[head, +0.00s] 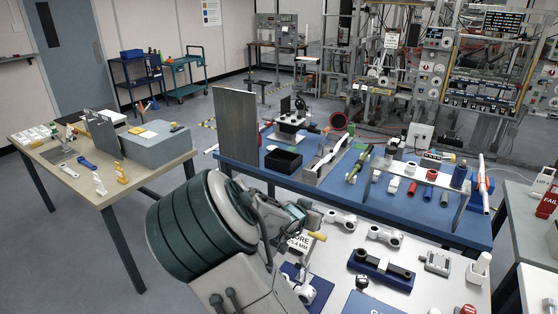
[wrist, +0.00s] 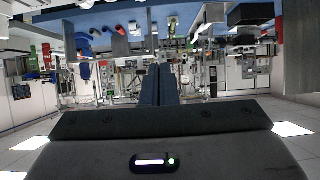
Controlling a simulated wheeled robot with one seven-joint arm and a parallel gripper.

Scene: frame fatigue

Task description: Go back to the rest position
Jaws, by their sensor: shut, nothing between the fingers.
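My gripper (wrist: 158,68) shows in the wrist view, its two dark fingers together and nothing between them. The wrist view is upside down, and the fingers point out over the room, apart from any object. In the head view my grey and dark green arm fills the lower middle, over the near side of the white table (head: 345,240). The arm's bulk hides part of that table, and I cannot make out the fingertips there.
A blue table (head: 255,173) behind the white one holds a grey upright panel (head: 236,130), a black bin (head: 283,160) and several coloured parts. A wooden-topped table (head: 70,190) stands at left. White rod-like parts (head: 340,219) lie near my arm. Open floor (head: 165,255) lies left of my arm.

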